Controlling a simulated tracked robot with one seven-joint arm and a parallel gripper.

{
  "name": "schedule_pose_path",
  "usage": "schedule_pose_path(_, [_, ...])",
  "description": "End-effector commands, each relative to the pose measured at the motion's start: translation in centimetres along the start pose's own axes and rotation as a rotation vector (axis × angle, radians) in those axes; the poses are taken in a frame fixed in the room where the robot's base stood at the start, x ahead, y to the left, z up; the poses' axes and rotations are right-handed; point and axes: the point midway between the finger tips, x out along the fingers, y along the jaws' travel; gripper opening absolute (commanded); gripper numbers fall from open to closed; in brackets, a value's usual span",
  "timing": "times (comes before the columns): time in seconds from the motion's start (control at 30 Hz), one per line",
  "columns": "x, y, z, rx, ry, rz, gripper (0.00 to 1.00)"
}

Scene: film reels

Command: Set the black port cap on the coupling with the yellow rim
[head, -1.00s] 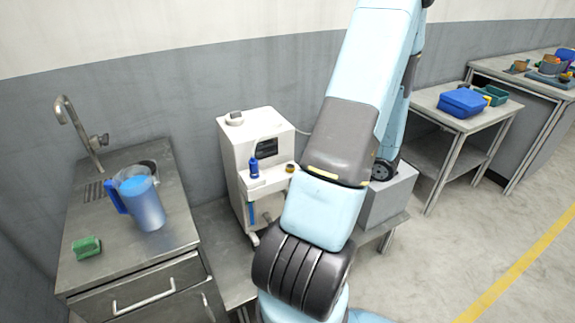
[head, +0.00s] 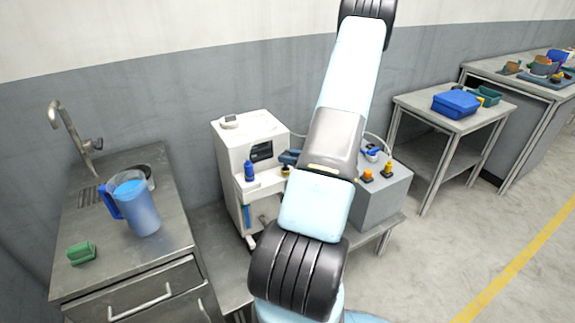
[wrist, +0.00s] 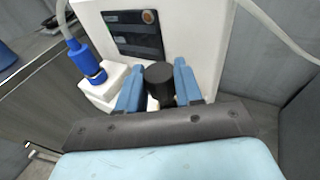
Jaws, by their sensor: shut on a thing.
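My gripper (wrist: 159,86) is shut on the black port cap (wrist: 158,74), with a blue finger on each side of it. The cap is upright in front of the white machine. In the head view, part of my gripper (head: 290,157) shows at the machine's right side. A small dark and yellow piece (head: 285,171) shows just below it; it may be the coupling with the yellow rim, but this is too small to tell. No yellow rim shows in the wrist view, where the cap and gripper hide what is below. I cannot tell whether the cap touches a coupling.
The white machine (head: 231,138) carries a blue connector (wrist: 86,62) with a hose to the left of the cap. A grey box (head: 380,205) with orange and yellow fittings stands to the right. A blue pitcher (head: 137,208) stands on the left counter.

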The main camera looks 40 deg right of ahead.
Motion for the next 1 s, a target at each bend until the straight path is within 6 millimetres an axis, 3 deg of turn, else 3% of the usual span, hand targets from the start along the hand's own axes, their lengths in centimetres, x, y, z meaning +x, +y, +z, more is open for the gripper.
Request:
schedule_pose_path(0.33, [1.0, -0.2, -3.2, 0.002, -0.001, 0.001, 0.00])
schedule_pose_path(0.7, [1.0, -0.1, -3.6, 0.001, 0.000, 0.001, 0.00])
schedule_pose_path(0.73, [1.0, -0.1, -3.6, 0.001, 0.000, 0.001, 0.36])
schedule_pose_path(1.0, [1.0, -0.1, -3.5, 0.000, 0.000, 0.001, 0.60])
